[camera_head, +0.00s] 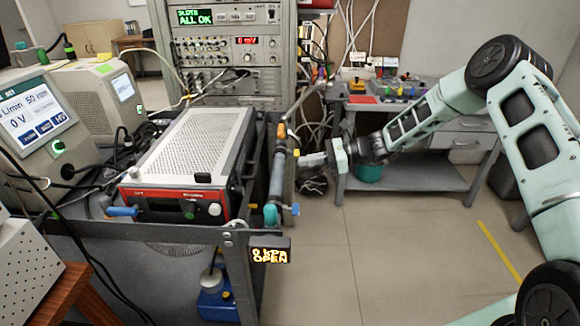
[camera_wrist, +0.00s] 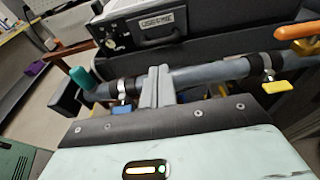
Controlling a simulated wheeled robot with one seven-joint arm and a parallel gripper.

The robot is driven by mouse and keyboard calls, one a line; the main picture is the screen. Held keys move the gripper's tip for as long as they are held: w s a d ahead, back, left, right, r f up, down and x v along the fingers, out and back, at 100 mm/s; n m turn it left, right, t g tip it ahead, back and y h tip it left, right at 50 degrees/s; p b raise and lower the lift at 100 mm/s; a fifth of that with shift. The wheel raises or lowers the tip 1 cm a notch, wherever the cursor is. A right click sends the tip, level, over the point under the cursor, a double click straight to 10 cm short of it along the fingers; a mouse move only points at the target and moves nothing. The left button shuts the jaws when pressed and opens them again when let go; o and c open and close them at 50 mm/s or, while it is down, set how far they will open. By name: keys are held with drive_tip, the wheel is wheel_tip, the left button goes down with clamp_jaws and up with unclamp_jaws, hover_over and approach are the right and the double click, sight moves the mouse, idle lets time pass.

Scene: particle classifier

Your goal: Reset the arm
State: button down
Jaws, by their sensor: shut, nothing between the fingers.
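My gripper (camera_head: 303,160) is at the right side of the black cart, close beside a grey pipe (camera_head: 278,180) on the cart's edge. In the wrist view the gripper's fingers (camera_wrist: 157,87) are together, with nothing seen between them, and they point at the pipe (camera_wrist: 205,75). I cannot tell whether they touch it. The pipe carries a blue valve handle (camera_wrist: 122,109), a yellow valve handle (camera_wrist: 278,87) and an orange handle (camera_wrist: 297,32). My pale green arm reaches in from the right.
A red-fronted instrument box (camera_head: 172,204) sits on the cart. A rack (camera_head: 222,75) stands behind, showing ALL OK. A grey workbench (camera_head: 405,177) stands at the back right. The floor (camera_head: 400,245) between cart and arm is clear.

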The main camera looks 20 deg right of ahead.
drive_tip(key=s+a+r+n+g+h, duration=0.35)
drive_tip(key=s+a+n, duration=0.35)
drive_tip(key=s, duration=0.3)
drive_tip(key=s+a+r+n+g+h, duration=0.35)
drive_tip(key=s+a+n, duration=0.3)
drive_tip(key=s, duration=0.35)
drive_tip(key=s+d+r+n+t+h, duration=0.1)
drive_tip(key=s+d+r+n+h, duration=0.1)
drive_tip(key=s+n, duration=0.5)
drive_tip(key=s+d+r+n+t+h, duration=0.1)
drive_tip(key=s+n+h, duration=0.4)
drive_tip(key=s, duration=0.9)
drive_tip(key=r+n, duration=0.1)
drive_tip(key=n, duration=0.2)
drive_tip(key=shift+s+d+r+t, duration=0.15)
drive_tip(key=shift+s+d+t, duration=0.25)
